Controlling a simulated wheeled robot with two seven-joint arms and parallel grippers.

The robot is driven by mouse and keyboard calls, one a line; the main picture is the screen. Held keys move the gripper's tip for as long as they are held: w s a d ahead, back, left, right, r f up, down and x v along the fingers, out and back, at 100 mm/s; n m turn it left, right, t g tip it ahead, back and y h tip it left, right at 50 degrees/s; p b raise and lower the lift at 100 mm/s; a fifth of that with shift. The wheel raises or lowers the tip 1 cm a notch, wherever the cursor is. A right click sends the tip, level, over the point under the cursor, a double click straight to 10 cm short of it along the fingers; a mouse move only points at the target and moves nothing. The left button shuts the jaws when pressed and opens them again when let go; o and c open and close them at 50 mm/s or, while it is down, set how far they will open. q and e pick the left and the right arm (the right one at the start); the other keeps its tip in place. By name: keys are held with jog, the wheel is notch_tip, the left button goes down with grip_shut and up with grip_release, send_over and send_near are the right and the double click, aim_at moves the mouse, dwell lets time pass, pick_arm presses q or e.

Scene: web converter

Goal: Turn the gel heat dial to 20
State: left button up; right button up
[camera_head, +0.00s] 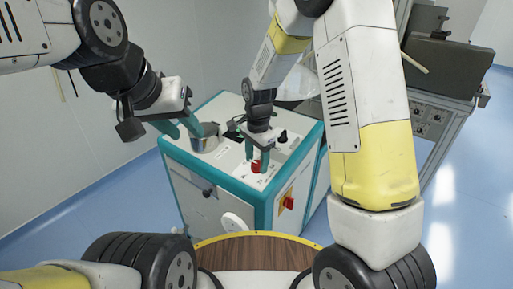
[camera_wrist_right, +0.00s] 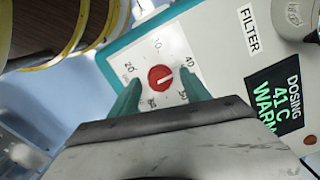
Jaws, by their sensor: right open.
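The gel heat dial is a round red knob (camera_wrist_right: 161,78) on a white plate with printed numbers around it; it also shows as a red spot in the head view (camera_head: 257,166). Its white mark slants up to the right, roughly toward the 40. The 20 is printed left of the knob. My right gripper (camera_wrist_right: 160,95) is open, its teal fingers on either side of the knob; contact cannot be told. In the head view, the right gripper (camera_head: 259,153) points down over the machine's front part. My left gripper (camera_head: 188,132) is open and empty, above the machine's left side.
The white and teal machine (camera_head: 205,172) carries a metal cup (camera_head: 207,144) near my left fingers, a black knob (camera_head: 283,136) and a red switch (camera_head: 288,201). A dosing display (camera_wrist_right: 278,98) sits right of the dial. A grey rack (camera_head: 440,85) stands at right.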

grip_shut()
jog(key=shift+n, duration=0.3)
